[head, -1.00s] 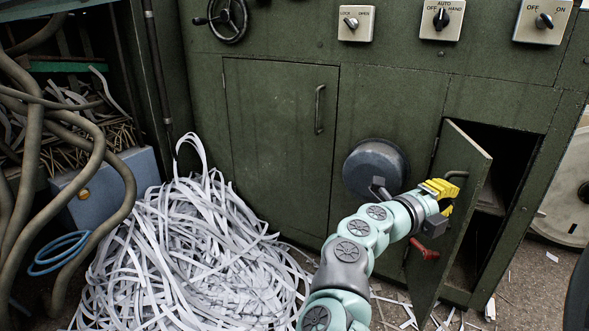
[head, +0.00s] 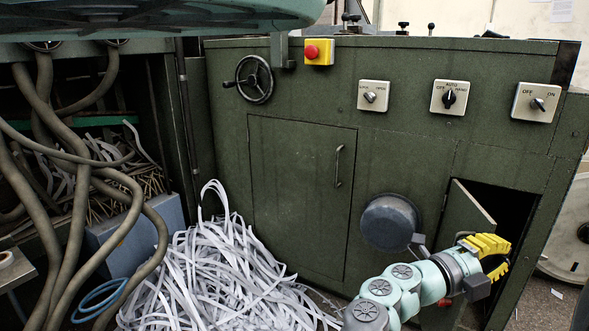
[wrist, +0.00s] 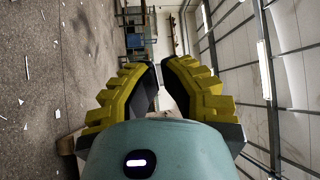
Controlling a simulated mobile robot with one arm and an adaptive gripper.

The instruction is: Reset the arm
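My gripper (head: 500,258) has yellow fingers and sits at the lower right of the head view, in front of the ajar green door (head: 463,215) and its dark opening. Its fingers point to the right there. My arm is pale green and grey and reaches up from the bottom. Whether the gripper touches the door cannot be told.
A green machine cabinet (head: 300,190) fills the back, with switches, a handwheel (head: 254,79) and a red stop button (head: 312,52). A round dark drum (head: 389,222) juts out beside my arm. A heap of paper strips (head: 215,275) lies left. Thick hoses (head: 125,225) hang further left.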

